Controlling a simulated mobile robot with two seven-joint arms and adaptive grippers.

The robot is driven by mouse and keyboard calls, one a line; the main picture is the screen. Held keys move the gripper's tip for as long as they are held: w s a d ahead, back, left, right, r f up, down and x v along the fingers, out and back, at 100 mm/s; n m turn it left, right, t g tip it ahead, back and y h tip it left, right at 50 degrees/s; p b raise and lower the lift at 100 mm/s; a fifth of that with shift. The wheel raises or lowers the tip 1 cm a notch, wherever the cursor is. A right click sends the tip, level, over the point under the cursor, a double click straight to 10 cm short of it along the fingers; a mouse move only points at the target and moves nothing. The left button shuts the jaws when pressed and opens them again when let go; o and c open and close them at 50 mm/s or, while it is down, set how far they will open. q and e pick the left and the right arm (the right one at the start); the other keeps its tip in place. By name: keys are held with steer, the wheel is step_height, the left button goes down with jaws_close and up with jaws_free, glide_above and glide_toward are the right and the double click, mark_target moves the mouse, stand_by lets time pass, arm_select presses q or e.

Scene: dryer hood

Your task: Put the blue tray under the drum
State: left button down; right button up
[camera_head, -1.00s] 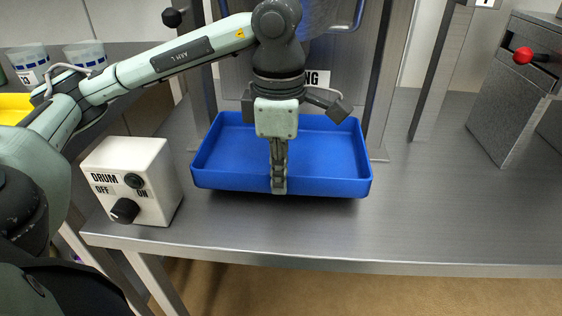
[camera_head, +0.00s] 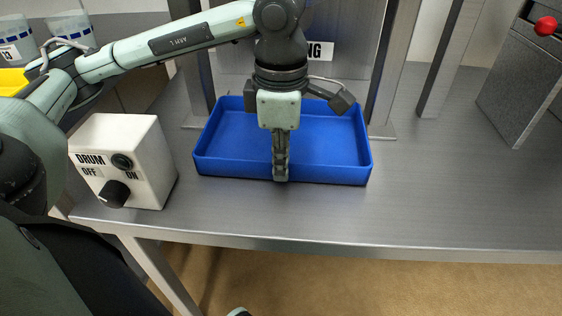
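The blue tray (camera_head: 232,167) is a shallow open box on the grey metal table, in front of an upright grey panel between two metal posts. It looks empty. My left gripper (camera_head: 280,172) is at the middle of the tray's near wall, pointing down, with one finger in front of that wall. It appears closed on the wall; the other finger is hidden. Whether the tray's underside touches the table is hard to tell. The drum cannot be made out. A white control box (camera_head: 150,150) labelled DRUM, OFF and ON stands left of the tray. My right gripper is out of view.
The left post (camera_head: 196,75) and right post (camera_head: 386,80) stand close behind the tray. A grey box (camera_head: 520,92) with a red-knobbed lever (camera_head: 546,26) stands at the far right. The table (camera_head: 440,190) is clear between tray and box. Containers stand at the upper left.

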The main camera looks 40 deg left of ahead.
arm_select(q)
steer(key=c, duration=2.2)
jaws_free()
steer(key=o, duration=0.5)
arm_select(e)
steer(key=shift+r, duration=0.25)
arm_select(q)
step_height(320, 180, up, 8)
steer(key=shift+f+p, duration=0.15)
steer(key=shift+p, duration=0.35)
steer(key=shift+s+r+p, duration=0.1)
steer(key=shift+r+p, duration=0.65)
steer(key=shift+r, duration=1.5)
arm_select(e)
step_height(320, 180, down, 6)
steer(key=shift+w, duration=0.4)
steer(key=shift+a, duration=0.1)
